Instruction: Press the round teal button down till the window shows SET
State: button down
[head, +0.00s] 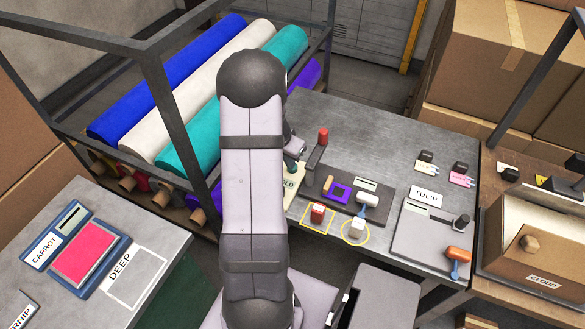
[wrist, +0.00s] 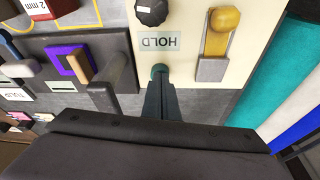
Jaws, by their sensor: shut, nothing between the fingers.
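The round teal button (wrist: 159,69) is on a cream panel (wrist: 195,78) in the wrist view, partly hidden by my fingertips. My gripper (wrist: 160,82) is shut and empty, its tips at the button. I cannot tell whether they touch it or how far down it is. The window (wrist: 160,41) on the panel reads HOLD, upside down in this view.
Beside the button are a black knob (wrist: 152,11) and a yellow-handled slider (wrist: 222,22). A crank with a red handle (head: 323,136) stands close right of my gripper in the head view. A dark panel (head: 345,195) with a purple frame lies further right. Felt rolls (head: 180,75) lie behind left.

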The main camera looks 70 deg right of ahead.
jog(key=shift+f+b, duration=0.8)
dwell(4.0)
notch_tip(320, 180, up, 6)
jog(key=p, duration=0.4)
jog(key=shift+r, duration=0.15)
dwell(0.4)
jog(key=b+v, duration=0.2)
jog(key=v, duration=0.5)
dwell(0.3)
